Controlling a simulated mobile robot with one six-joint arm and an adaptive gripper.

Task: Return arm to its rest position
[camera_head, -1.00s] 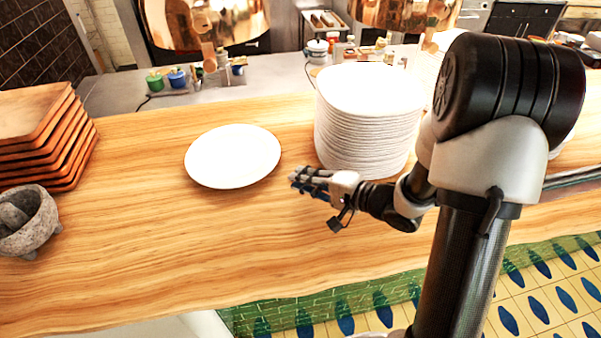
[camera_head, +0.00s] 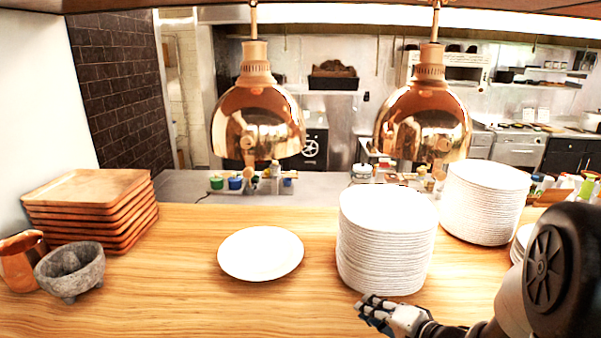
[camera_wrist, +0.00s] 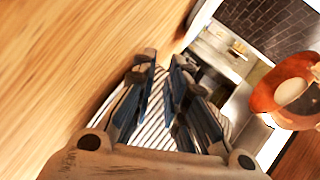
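My gripper (camera_head: 366,308) is low in the head view, in front of the near plate stack's base. In the wrist view its two dark fingers (camera_wrist: 164,62) point away with a narrow gap between the tips, and nothing is held. My arm's large dark joint fills the lower right of the head view. The near stack of white plates (camera_head: 386,245) stands upright just behind the gripper; whether they touch cannot be told. Its ribbed side seems to show behind the fingers in the wrist view. A single white plate (camera_head: 260,253) lies flat on the wooden counter (camera_head: 180,300).
A second plate stack (camera_head: 484,205) stands behind at the right. Stacked wooden trays (camera_head: 90,205), a stone mortar (camera_head: 70,270) and a copper jug (camera_head: 20,262) are at the left. Two copper lamps (camera_head: 258,125) (camera_head: 423,125) hang over the back. The counter's left middle is clear.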

